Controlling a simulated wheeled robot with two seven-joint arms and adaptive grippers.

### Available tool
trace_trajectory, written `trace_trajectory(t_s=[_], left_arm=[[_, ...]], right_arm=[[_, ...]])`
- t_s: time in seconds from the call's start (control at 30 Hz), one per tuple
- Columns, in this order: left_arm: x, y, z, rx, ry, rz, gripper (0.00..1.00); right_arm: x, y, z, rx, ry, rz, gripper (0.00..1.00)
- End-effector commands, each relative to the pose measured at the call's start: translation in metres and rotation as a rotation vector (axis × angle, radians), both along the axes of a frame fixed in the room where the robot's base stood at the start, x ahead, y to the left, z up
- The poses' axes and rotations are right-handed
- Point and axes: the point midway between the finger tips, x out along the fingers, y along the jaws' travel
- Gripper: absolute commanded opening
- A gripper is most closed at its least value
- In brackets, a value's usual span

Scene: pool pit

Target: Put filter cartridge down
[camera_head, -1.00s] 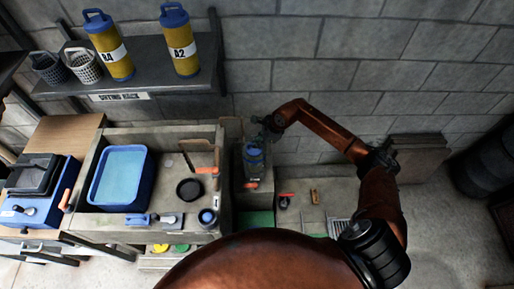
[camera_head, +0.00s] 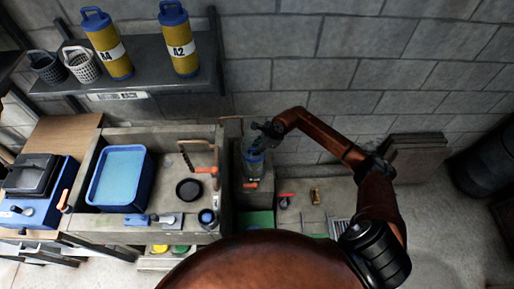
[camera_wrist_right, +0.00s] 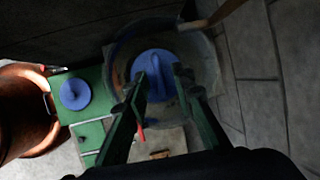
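A blue-capped filter cartridge (camera_wrist_right: 153,72) sits inside a round, clear-walled housing (camera_wrist_right: 205,58) in the right wrist view. In the head view the housing (camera_head: 249,171) stands against the wall right of the wooden bench, with blue showing inside (camera_head: 254,157). My right gripper (camera_head: 262,131) is just above the housing. In the wrist view its two fingers (camera_wrist_right: 161,80) are apart, with the cap's raised handle below and between them. They appear not to touch it. Two yellow cartridges with blue caps, marked A2 (camera_head: 181,46) and apparently A4 (camera_head: 109,48), stand on the shelf. My left gripper is not in view.
The dark shelf (camera_head: 150,62) also holds two baskets (camera_head: 83,66). The bench carries a blue water tub (camera_head: 120,178), a black dish (camera_head: 189,189) and an orange-handled tool (camera_head: 205,170). A round blue lid (camera_wrist_right: 75,94) lies on green in the wrist view.

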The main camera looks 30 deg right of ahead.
Motion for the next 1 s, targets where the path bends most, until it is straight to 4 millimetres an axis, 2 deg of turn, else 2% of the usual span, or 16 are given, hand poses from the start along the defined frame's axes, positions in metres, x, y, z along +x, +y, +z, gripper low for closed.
trace_trajectory(t_s=[0.37, 0.47, 0.8, 1.0], left_arm=[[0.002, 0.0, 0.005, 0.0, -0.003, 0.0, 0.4], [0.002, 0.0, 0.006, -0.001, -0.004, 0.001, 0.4], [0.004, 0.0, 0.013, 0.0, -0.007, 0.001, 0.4], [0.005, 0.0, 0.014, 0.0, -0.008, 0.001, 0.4]], right_arm=[[0.0, 0.001, 0.006, 0.001, 0.0, 0.0, 0.25], [-0.004, -0.004, 0.018, -0.002, -0.002, 0.001, 0.25], [-0.028, -0.024, 0.082, -0.003, -0.001, 0.001, 0.25], [-0.036, -0.031, 0.107, -0.001, 0.0, -0.001, 0.25]])
